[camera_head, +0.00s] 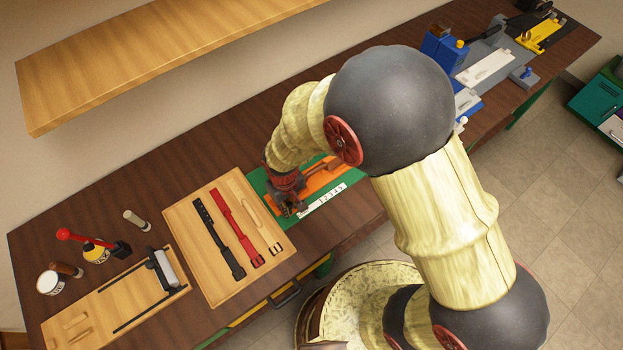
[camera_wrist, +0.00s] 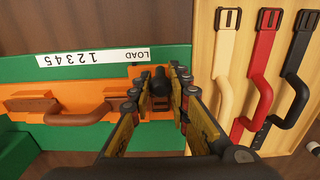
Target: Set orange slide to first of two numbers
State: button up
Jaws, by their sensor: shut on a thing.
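The orange slide (camera_wrist: 150,115) sits on a green base (camera_wrist: 184,55) in the wrist view, at the LOAD end of a white number strip (camera_wrist: 100,57). The strip reads LOAD and 1 to 5, upside down in this view. My gripper (camera_wrist: 160,80) is shut on the slide's dark knob (camera_wrist: 160,74), one finger on each side. A brown strap handle (camera_wrist: 70,117) lies on the orange part to the left. In the head view my gripper (camera_head: 287,203) is at the left end of the orange fixture (camera_head: 325,178), and my arm hides part of it.
A wooden board (camera_head: 180,215) with black (camera_head: 217,237) and red (camera_head: 238,228) straps lies beside the fixture. Another wooden board (camera_head: 85,320), jars and a red-handled tool (camera_head: 85,238) are at the left. Blue and grey fixtures (camera_head: 485,68) stand at the far right. A shelf (camera_head: 150,60) hangs above.

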jog(key=shift+w+d, duration=0.15)
jog(key=shift+d, duration=0.1)
send_over(306, 194)
jog(key=s, duration=0.2)
jog(key=shift+s+d, duration=0.15)
jog(key=shift+s, duration=0.05)
dwell(1.4)
jog(key=shift+s+a, duration=0.1)
jog(key=shift+a, duration=0.1)
dwell(0.7)
jog(key=o, duration=0.9)
jog(key=shift+c, duration=0.2)
jog(key=shift+r+p, duration=0.1)
jog(key=shift+p, duration=0.2)
